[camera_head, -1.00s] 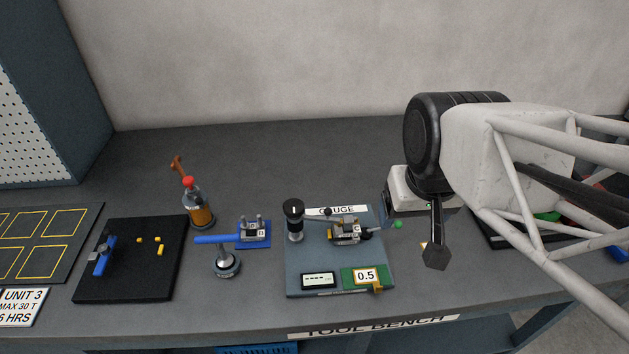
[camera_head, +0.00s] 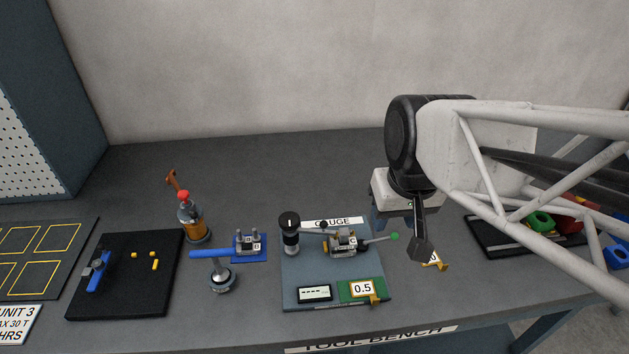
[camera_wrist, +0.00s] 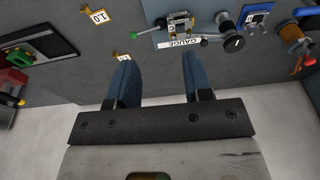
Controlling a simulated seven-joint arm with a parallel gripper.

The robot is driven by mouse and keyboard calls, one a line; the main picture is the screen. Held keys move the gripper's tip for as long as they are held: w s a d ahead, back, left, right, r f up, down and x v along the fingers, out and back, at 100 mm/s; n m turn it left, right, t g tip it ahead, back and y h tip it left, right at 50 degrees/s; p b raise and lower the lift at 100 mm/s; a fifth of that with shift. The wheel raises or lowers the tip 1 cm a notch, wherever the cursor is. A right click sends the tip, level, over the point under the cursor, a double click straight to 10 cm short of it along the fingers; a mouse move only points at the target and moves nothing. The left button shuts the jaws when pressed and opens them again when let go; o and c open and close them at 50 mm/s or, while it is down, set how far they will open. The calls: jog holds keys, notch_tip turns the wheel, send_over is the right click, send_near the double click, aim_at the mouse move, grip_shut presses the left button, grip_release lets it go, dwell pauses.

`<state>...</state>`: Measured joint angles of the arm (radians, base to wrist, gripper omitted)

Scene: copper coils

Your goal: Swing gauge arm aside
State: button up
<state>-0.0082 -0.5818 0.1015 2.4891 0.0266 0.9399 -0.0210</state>
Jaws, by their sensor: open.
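The gauge station has a blue-grey base plate (camera_head: 300,273) at centre front, with a black-topped post (camera_head: 290,235) and a small metal block (camera_head: 343,243). The gauge arm (camera_head: 378,240) is a thin grey lever ending in a green knob (camera_head: 395,237), pointing right from the block. In the wrist view the green knob (camera_wrist: 133,35) lies beyond my fingers. My gripper (camera_wrist: 157,60) is open and empty, its two blue fingers apart. In the head view my gripper (camera_head: 391,217) hangs above and behind the knob, without visible contact.
A 0.5 card (camera_head: 362,289) and a display (camera_head: 315,293) sit on the plate's front. A yellow tag (camera_head: 434,261) and a tray with coloured parts (camera_head: 500,245) are to the right.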

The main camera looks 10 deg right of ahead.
aim_at(325, 221)
jog(key=w+a+f+n+g+y, duration=0.1)
jog(key=w+a+f, duration=0.2)
jog(key=w, duration=0.4)
jog(key=w+a+f+n+g+y, duration=0.1)
jog(key=w+a+f, duration=0.3)
jog(key=w, duration=0.3)
jog(key=shift+w+a+f+g, duration=0.2)
jog(key=shift+w+a+g, duration=0.05)
jog(key=shift+g, duration=0.05)
jog(key=shift+f, duration=0.1)
jog(key=shift+s+a+f, duration=0.1)
jog(key=shift+a+f, duration=0.15)
jog(key=shift+f, duration=1)
jog(key=shift+s+a+f, duration=0.1)
jog(key=shift+a+f, duration=0.1)
jog(key=shift+f, duration=1.05)
jog(key=shift+a+f, duration=0.25)
jog(key=shift+f, duration=1)
grip_shut()
